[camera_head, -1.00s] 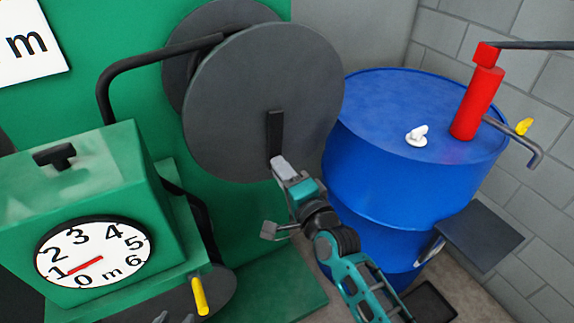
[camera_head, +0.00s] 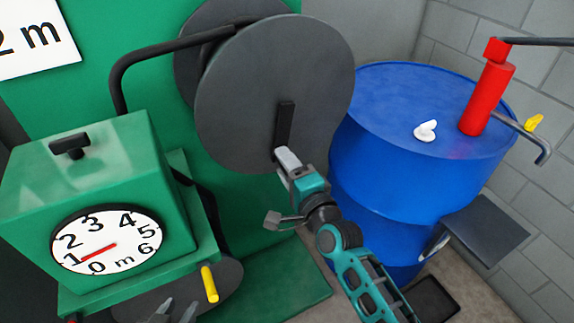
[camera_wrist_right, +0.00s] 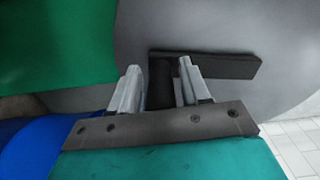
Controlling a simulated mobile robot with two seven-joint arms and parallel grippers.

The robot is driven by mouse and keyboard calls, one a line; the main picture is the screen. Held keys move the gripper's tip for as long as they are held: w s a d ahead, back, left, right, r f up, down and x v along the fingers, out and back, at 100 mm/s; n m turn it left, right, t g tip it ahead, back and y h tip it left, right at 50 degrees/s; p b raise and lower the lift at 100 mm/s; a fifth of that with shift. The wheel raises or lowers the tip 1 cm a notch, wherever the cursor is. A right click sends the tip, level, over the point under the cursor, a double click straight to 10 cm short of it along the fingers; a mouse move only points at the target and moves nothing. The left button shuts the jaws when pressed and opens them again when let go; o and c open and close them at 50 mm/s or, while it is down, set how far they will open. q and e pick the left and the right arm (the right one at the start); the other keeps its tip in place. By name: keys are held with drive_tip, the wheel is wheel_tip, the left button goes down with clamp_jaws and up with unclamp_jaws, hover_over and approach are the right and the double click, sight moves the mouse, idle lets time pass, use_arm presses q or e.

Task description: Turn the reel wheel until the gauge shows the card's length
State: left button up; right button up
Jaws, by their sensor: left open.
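The reel wheel (camera_head: 240,105) is a large dark grey disc with a black crank bar (camera_head: 285,123) pointing down. My right gripper (camera_head: 287,158) is at the bar's lower end. In the right wrist view its fingers (camera_wrist_right: 160,80) stand on both sides of a dark handle (camera_wrist_right: 160,88), apparently closed on it. The round white gauge (camera_head: 125,262) on the green box has its red needle close to the 1. The white card (camera_head: 30,65) at top left is cut off by the picture's edge and shows "2 m". My left gripper (camera_head: 174,311) is open and empty at the bottom edge.
A dark disc with a yellow handle (camera_head: 209,284) lies below the gauge box (camera_head: 85,185). A bent black tube (camera_head: 116,80) runs from the box to the reel. A blue drum (camera_head: 385,165) with a red pump (camera_head: 487,98) stands right of the wheel.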

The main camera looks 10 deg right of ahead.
drive_tip(key=shift+o, duration=0.3)
drive_tip(key=shift+s+d, duration=0.1)
drive_tip(key=v, duration=1.2)
drive_tip(key=shift+s, duration=0.35)
